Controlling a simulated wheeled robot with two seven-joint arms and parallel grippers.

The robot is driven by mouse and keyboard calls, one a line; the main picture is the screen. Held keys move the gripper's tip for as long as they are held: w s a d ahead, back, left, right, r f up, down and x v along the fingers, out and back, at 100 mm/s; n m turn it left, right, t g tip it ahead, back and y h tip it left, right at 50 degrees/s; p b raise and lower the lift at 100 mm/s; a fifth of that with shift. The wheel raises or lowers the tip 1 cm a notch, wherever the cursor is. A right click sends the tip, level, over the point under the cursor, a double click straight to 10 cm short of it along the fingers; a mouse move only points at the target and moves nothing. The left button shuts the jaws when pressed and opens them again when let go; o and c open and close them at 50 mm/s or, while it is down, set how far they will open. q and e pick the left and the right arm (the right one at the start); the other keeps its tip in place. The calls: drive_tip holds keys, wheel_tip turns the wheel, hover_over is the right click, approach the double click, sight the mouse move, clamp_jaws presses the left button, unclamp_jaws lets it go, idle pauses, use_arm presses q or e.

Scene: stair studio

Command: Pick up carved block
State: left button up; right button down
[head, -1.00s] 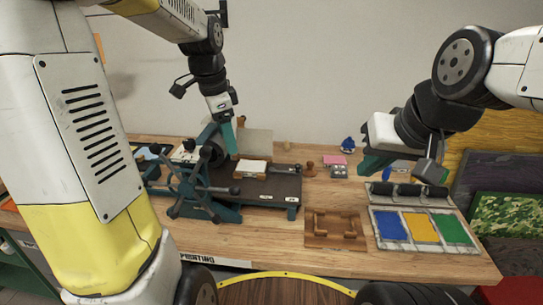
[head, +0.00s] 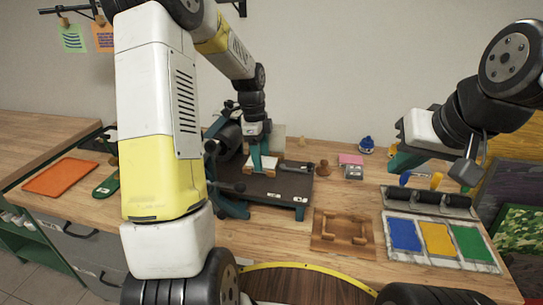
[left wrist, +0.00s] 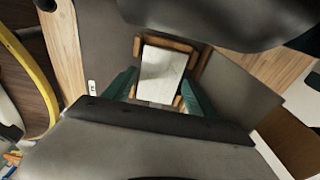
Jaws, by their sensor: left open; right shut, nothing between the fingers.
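A pale rectangular block, which I take to be the carved block (head: 268,163), lies on the dark bed (head: 283,187) of the press. In the left wrist view the block (left wrist: 161,73) sits between wooden corner pieces (left wrist: 178,45); no carving can be made out. My left gripper (head: 262,160) is open and low over the block. Its teal fingers stand on either side of the block in the left wrist view (left wrist: 160,92); contact cannot be told. My right gripper (head: 398,163) is shut and empty above the right part of the table.
The press wheel (head: 215,165) stands left of the bed. A wooden jig (head: 343,232) lies on the table in front. An ink tray (head: 437,242) with blue, yellow and green pads and rollers is at right. An orange tray (head: 60,177) lies far left. Bare wood surrounds the jig.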

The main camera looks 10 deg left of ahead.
use_arm(q)
drive_tip(key=shift+f, duration=0.45)
drive_tip(key=shift+c, duration=0.4)
drive_tip(key=c, duration=1.1)
drive_tip(key=shift+r, duration=0.15)
